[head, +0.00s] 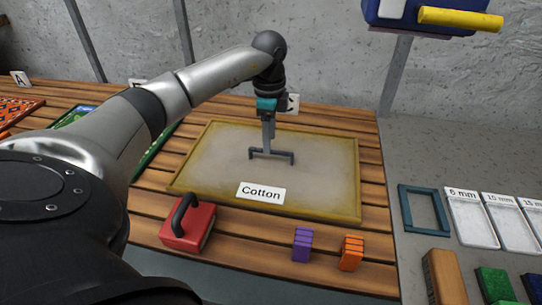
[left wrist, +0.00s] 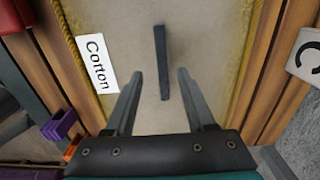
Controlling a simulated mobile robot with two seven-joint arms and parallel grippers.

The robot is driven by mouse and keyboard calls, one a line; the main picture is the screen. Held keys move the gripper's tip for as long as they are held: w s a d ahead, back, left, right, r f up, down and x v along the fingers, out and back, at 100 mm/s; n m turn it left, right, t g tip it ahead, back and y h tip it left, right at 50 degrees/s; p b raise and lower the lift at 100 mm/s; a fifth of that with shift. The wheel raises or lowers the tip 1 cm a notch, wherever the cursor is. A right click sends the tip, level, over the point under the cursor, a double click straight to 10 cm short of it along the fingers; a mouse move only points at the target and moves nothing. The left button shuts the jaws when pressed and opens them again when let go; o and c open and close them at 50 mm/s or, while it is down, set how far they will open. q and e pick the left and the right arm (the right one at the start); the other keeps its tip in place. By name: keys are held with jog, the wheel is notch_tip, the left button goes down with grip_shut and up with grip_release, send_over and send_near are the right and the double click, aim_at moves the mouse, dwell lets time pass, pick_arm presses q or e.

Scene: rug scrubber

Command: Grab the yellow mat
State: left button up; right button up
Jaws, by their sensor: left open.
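The yellow mat (head: 345,185) lies flat on the wooden slatted table. It has a beige middle, a yellow border and a white "Cotton" label (head: 261,194). A dark grey bar handle (head: 284,156) stands at its middle, and it shows in the left wrist view (left wrist: 161,50). My left gripper (head: 268,144) points down over the handle. In the left wrist view the open fingers (left wrist: 159,78) lie on either side of the bar's line, with gaps to both. I cannot tell how far below the fingertips the bar is. My right gripper is not in view.
A red block with a black handle (head: 188,224), a purple block (head: 302,244) and an orange block (head: 351,253) stand along the front. A teal frame (head: 407,215) and white cards (head: 470,220) lie at right. A blue machine (head: 400,18) hangs at upper right.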

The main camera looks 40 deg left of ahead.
aim_at(271, 157)
pick_arm(q)
jog(key=f, duration=0.3)
jog(key=f+b, duration=0.1)
jog(key=f, duration=0.1)
jog(key=shift+w+f, duration=0.1)
jog(key=shift+w, duration=0.15)
jog(key=shift+c, duration=0.2)
grip_shut()
dwell(0.9)
